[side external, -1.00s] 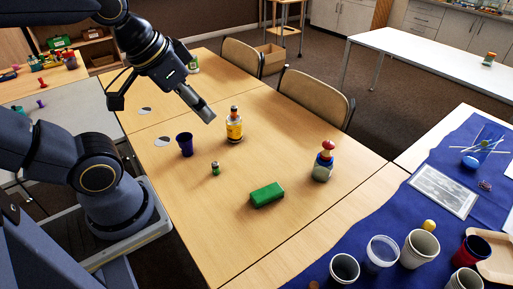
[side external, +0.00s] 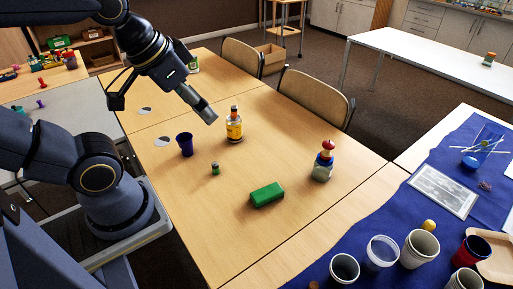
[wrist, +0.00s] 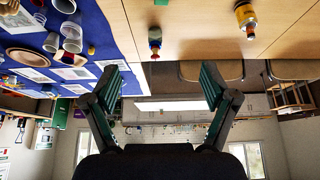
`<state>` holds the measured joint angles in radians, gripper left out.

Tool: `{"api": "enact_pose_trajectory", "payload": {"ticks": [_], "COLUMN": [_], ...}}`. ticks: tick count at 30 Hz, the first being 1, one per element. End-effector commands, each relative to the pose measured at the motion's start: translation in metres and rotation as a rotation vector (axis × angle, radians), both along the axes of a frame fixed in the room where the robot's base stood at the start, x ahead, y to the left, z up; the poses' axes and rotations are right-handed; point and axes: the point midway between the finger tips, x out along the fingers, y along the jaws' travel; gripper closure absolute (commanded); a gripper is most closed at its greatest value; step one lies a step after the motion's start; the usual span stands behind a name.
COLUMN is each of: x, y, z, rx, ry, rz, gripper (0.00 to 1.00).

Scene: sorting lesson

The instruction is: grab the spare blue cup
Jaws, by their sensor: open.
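A dark blue cup (side external: 185,144) stands upright on the wooden table, left of the yellow bottle, in the side view. It does not show in the wrist view. My gripper (side external: 208,113) is in the air above the table, up and to the right of the cup, and is apart from it. In the wrist view my gripper (wrist: 165,78) has its two fingers spread wide with nothing between them.
A yellow bottle (side external: 234,127), a small green-topped jar (side external: 215,168), a green block (side external: 267,195) and a stacked toy (side external: 323,165) stand on the table. Several cups, including a grey one (side external: 420,248), stand on the blue cloth (side external: 397,212). Chairs line the far edge.

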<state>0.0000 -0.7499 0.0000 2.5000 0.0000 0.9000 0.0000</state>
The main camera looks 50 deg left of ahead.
Motion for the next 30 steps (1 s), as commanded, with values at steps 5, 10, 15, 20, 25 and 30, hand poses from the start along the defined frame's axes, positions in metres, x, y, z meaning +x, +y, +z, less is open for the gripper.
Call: {"api": "enact_pose_trajectory", "payload": {"ticks": [5,10,15,20,25,30], "x": [0.000,0.003,0.040,0.100,0.141,0.134], "y": [0.000,0.000,0.000,0.039,0.120,0.224], "z": [0.000,0.002,0.024,0.018,-0.024,-0.102], "rx": [0.000,-0.001,-0.046,-0.103,-0.113,-0.075], "ry": [0.000,-0.017,-0.175,-0.244,-0.243,-0.168], "rz": [0.000,0.003,0.037,0.217,0.483,0.782], "gripper": [0.11,0.11,0.11,0.11,0.11,0.11]}}
